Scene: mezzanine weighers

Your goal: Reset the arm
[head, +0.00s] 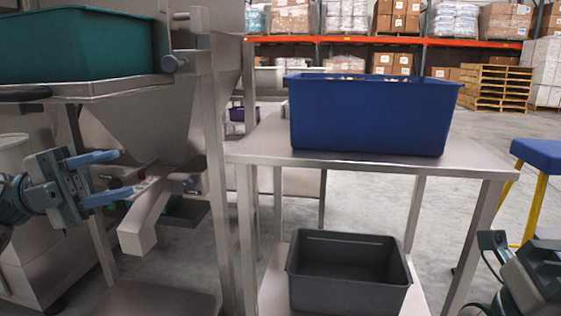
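My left gripper (106,178) is at the left of the head view, in front of the steel hopper and its chute. Its two blue fingers point right and are spread apart, with nothing between them. Part of my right arm (530,280) shows at the lower right corner. Its fingers cannot be made out there.
A blue bin (370,118) stands on a steel table (465,158), and a dark grey bin (348,290) sits on its lower shelf. A teal bin (75,45) rests high on the left. A blue-topped yellow stool (540,155) stands right. Pallets (495,88) are behind.

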